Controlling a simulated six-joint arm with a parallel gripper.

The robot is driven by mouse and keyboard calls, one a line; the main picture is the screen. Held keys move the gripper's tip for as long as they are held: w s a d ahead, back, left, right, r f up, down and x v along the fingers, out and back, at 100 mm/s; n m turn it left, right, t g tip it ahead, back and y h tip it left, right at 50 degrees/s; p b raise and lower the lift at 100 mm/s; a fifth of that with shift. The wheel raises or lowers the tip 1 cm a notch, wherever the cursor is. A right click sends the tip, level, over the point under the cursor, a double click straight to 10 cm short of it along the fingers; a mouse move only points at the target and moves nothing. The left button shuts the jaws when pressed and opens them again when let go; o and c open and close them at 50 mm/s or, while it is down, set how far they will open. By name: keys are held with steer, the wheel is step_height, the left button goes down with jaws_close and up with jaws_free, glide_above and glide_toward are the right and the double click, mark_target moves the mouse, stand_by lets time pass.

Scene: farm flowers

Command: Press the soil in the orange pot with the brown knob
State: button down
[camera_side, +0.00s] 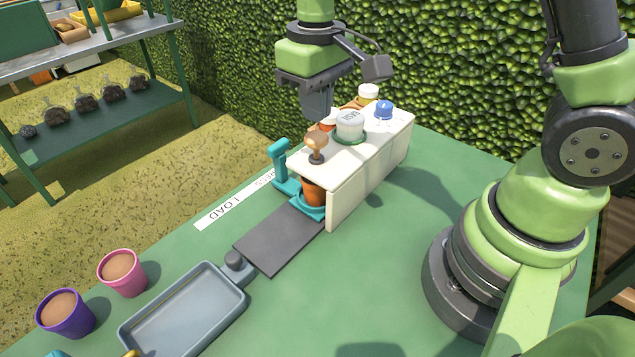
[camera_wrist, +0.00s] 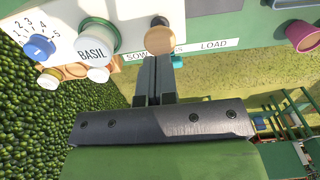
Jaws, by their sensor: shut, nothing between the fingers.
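The brown knob (camera_side: 317,140) stands on a short dark stem at the near end of the white machine's top. It also shows in the wrist view (camera_wrist: 160,40), just beyond my fingertips. The orange pot (camera_side: 314,191) sits under that end of the machine, in a teal holder (camera_side: 312,212). The machine hides its top, so I cannot see the soil. My gripper (camera_side: 318,117) points down behind the machine, near the knob. In the wrist view my gripper (camera_wrist: 155,65) has its fingers together and empty. Whether they touch the knob is unclear.
The white BASIL cap (camera_side: 350,124) and blue dial (camera_side: 383,110) are on the machine's top. A teal handle (camera_side: 279,162) stands beside the pot. A dark slide (camera_side: 275,240) leads to a grey tray (camera_side: 190,312). Pink (camera_side: 123,275) and purple (camera_side: 66,316) pots stand left.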

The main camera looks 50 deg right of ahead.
step_height(320, 180, up, 5)
steer(key=shift+r, duration=0.2)
stand_by(0.4)
steer(key=s+r+m+t+y, duration=0.2)
steer(key=s+r+m+t, duration=0.2)
steer(key=s, duration=1.1)
step_height(320, 180, up, 4)
steer(key=t, duration=0.3)
steer(key=shift+d+f, duration=0.15)
steer(key=shift+f, duration=0.05)
